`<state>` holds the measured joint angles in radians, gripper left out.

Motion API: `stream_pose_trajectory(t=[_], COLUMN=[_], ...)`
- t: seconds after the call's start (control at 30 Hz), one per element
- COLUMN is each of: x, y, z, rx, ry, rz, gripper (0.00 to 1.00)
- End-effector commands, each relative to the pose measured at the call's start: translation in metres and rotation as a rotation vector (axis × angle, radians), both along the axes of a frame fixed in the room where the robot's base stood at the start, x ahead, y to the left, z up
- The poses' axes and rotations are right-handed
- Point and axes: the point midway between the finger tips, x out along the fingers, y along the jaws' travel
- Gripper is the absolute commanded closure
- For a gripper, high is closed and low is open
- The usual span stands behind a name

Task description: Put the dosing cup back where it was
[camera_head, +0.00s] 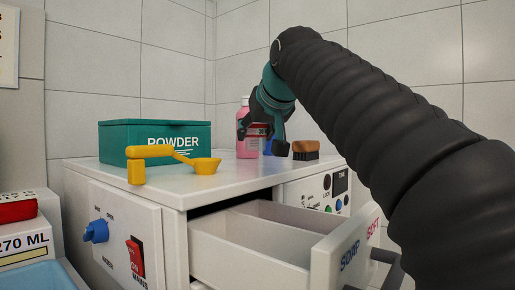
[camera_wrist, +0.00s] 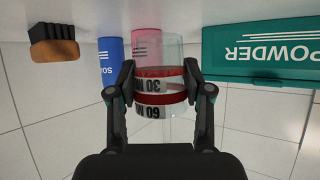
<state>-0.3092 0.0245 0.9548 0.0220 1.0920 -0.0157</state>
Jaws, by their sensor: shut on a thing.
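The dosing cup (camera_wrist: 160,87) is clear, with red bands and white strips marked 30 and 60. In the wrist view it sits between the two fingers of my gripper (camera_wrist: 158,72), which is shut on it. In the head view my gripper (camera_head: 262,136) is above the back of the white machine top, in front of the pink bottle (camera_head: 242,114). The cup is mostly hidden there behind the fingers and hard to make out. The wrist view appears upside down, with the pink bottle (camera_wrist: 150,41) showing behind the cup.
A blue container (camera_head: 268,147) and a brush (camera_head: 305,150) stand near my gripper. A green POWDER box (camera_head: 120,137) and a yellow scoop (camera_head: 150,152) are left. The SOAP/SOFT drawer (camera_head: 345,255) is open in front. A red-topped box (camera_head: 20,245) is far left.

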Motion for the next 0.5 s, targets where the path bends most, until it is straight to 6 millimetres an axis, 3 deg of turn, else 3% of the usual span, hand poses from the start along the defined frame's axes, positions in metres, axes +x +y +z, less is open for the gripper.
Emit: stream_pose_trajectory(t=[0.03,0.17,0.5], x=[-0.001,-0.001,0.000], y=[-0.001,-0.001,-0.001], z=[-0.012,-0.026,-0.028], rx=[0.000,-0.001,0.000], ry=[0.001,0.001,-0.002], rz=[0.000,-0.001,-0.001], gripper=[0.88,0.88,0.88])
